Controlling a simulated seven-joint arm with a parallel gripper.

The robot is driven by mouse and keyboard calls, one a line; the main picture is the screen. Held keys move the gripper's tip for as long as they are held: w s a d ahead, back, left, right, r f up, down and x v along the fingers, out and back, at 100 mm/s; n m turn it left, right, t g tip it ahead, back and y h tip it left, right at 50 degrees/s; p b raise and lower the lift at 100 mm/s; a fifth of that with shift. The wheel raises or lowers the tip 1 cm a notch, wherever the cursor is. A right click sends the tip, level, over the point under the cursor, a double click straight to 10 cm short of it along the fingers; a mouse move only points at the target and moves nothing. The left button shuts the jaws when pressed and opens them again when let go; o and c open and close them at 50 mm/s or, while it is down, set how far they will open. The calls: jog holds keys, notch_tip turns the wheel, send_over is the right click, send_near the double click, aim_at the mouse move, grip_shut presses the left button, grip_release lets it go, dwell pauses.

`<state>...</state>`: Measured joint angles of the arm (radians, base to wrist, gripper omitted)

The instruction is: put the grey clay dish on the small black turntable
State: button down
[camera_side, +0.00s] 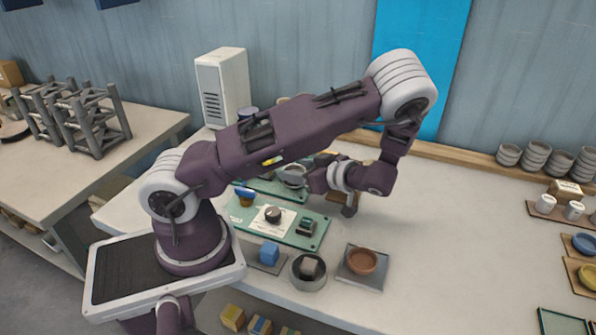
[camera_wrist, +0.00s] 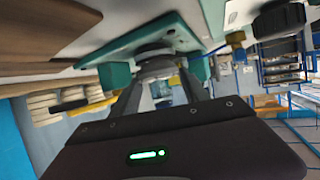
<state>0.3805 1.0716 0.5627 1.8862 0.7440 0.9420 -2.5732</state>
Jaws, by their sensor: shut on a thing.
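In the side view, my gripper (camera_side: 306,178) reaches left, level and low over the rear green board (camera_side: 268,187). It is shut on the grey clay dish (camera_side: 292,174), which is partly hidden by the gripper. In the wrist view, the teal fingertips (camera_wrist: 157,72) stand on both sides of the grey dish (camera_wrist: 158,68). A dark round disc (camera_wrist: 152,47), seemingly the small black turntable, lies just beyond the dish against the green board. I cannot tell whether dish and disc touch.
Stacked grey bowls (camera_side: 536,157) stand far right. The table's middle right is clear.

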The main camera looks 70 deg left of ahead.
jog(key=c, duration=0.6)
grip_release()
jog(key=shift+f, duration=0.15)
jog(key=shift+o, duration=0.2)
jog(key=v, duration=1.2)
jog(key=s+d+r+m+t+h, duration=0.5)
jog(key=s+r+m, duration=0.3)
jog(key=m, duration=0.3)
jog(key=s+d+r+m+t+h, duration=0.5)
jog(key=s+d+r+m+h, duration=0.2)
jog(key=m, duration=0.4)
jog(key=shift+s+r+t+h, duration=0.3)
jog(key=shift+s+r, duration=0.5)
jog(key=shift+r, duration=0.2)
